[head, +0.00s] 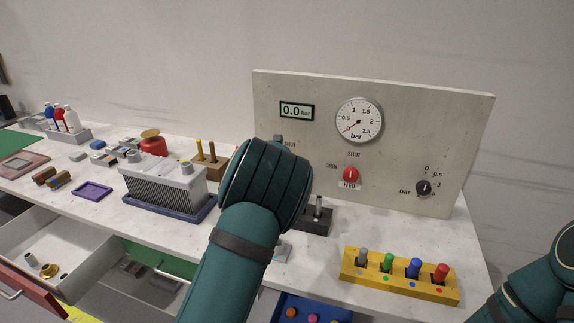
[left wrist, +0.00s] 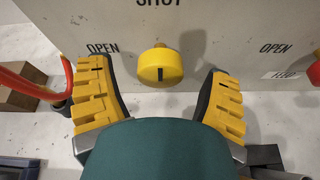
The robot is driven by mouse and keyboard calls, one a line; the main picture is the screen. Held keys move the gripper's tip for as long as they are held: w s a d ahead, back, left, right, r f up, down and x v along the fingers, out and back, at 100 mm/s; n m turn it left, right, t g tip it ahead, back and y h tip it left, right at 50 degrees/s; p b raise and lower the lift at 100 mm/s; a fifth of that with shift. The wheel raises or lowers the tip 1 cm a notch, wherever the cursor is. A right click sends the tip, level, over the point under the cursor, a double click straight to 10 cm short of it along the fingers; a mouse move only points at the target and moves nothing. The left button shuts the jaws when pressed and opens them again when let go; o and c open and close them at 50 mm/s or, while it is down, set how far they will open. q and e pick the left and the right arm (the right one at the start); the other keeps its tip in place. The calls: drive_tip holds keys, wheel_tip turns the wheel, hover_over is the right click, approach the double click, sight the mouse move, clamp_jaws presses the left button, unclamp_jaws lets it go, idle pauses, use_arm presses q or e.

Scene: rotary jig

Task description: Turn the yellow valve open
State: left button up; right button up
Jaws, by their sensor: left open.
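The yellow valve (left wrist: 160,66) is a round knob on the panel, seen in the left wrist view. The short black mark on it stands vertical, in line with the word SHUT above it; OPEN is printed to its left. My left gripper (left wrist: 160,76) is open, with one yellow-padded finger on each side of the valve and a visible gap to both. In the head view my left arm hides the valve and the fingers. Part of my right arm shows at the lower right; its gripper is out of view.
A yellow peg block (head: 400,284) stands in front. A red hose (left wrist: 28,84) runs near the left finger.

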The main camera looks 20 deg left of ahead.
use_arm(q)
drive_tip(key=shift+x, duration=1)
drive_tip(key=c, duration=1.2)
